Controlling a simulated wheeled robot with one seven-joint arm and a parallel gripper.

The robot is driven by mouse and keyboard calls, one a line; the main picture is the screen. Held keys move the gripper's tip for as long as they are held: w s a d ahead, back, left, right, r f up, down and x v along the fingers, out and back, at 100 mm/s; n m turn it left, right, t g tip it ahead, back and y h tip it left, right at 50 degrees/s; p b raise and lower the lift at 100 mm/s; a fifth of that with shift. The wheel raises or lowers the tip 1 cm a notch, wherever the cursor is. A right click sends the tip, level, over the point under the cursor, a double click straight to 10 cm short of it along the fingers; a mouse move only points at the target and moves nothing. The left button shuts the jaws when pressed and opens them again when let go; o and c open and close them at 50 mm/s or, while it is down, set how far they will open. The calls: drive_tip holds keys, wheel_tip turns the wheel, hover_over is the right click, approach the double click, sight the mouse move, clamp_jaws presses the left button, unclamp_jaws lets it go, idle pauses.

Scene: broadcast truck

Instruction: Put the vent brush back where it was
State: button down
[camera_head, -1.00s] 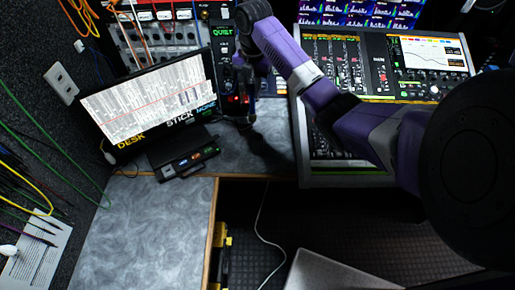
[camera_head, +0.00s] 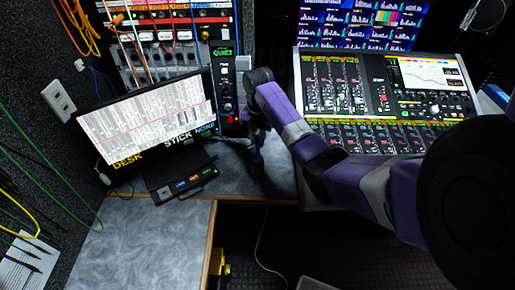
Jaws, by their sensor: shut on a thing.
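My gripper (camera_head: 257,152) hangs at the end of my purple arm, over the grey desk between the monitor and the mixing console. It is seen from behind and is small and dark here. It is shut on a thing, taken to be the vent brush. I cannot make out the brush itself; the gripper and arm hide it. I cannot tell whether it touches the desk.
A monitor (camera_head: 148,115) stands left of my gripper, with a small black box (camera_head: 187,182) in front. A panel marked QUIET (camera_head: 225,85) is behind. The mixing console (camera_head: 385,100) is at right. The front-left desk (camera_head: 145,240) is clear.

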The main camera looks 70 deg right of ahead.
sight(257, 148)
drive_tip(key=shift+f, duration=2.45)
drive_tip(key=c, duration=1.3)
unclamp_jaws()
drive_tip(key=shift+o, duration=0.2)
